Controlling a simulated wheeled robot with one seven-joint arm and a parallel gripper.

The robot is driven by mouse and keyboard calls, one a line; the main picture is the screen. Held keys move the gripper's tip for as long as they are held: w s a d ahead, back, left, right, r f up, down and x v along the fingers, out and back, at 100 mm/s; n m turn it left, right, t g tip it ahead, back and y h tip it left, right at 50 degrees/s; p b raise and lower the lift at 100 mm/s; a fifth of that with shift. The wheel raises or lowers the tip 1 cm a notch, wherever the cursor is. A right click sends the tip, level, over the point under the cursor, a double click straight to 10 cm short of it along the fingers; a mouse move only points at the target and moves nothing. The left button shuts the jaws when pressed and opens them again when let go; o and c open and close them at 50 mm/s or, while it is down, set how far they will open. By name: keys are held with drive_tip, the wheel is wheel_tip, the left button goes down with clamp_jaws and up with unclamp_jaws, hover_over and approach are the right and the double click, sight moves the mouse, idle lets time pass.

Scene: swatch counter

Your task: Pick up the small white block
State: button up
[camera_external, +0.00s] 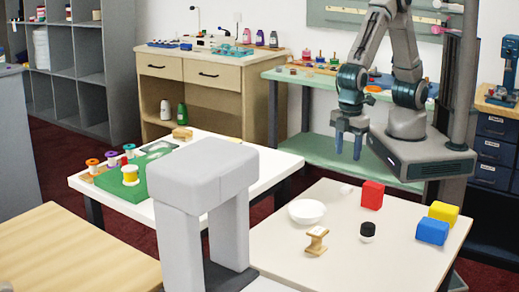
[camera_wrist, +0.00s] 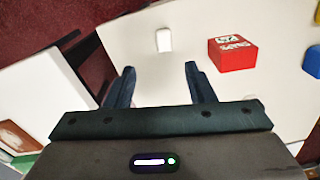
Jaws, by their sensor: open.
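The small white block (camera_wrist: 163,40) lies on the pale table (camera_wrist: 200,22) in the wrist view, just beyond my fingertips and roughly in line with the gap between them. In the external view the white block (camera_external: 346,189) is a small pale shape between the white bowl and the red block. My gripper (camera_wrist: 160,69) is open and empty. In the external view my gripper (camera_external: 348,150) points down and hangs above the table's far side, apart from the block.
A red block (camera_external: 372,194) stands right of the white block. A white bowl (camera_external: 307,212), a wooden spool (camera_external: 316,241), a black-and-white jar (camera_external: 367,232), a blue block (camera_external: 432,231) and a yellow block (camera_external: 443,212) share the table. A large grey shape (camera_external: 190,180) stands in front.

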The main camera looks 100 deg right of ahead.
hover_over(347, 187)
drive_tip(key=f, duration=0.5)
drive_tip(key=shift+w+d+f, duration=0.2)
drive_tip(key=shift+d, duration=0.1)
drive_tip(key=f, duration=0.1)
drive_tip(key=f+p, duration=0.1)
drive_tip(key=f, duration=0.2)
drive_tip(key=shift+s+a+f, duration=0.1)
drive_tip(key=shift+s+a, duration=0.1)
drive_tip(key=shift+a, duration=0.1)
drive_tip(key=shift+f, duration=0.65)
drive_tip(key=c, duration=1.1)
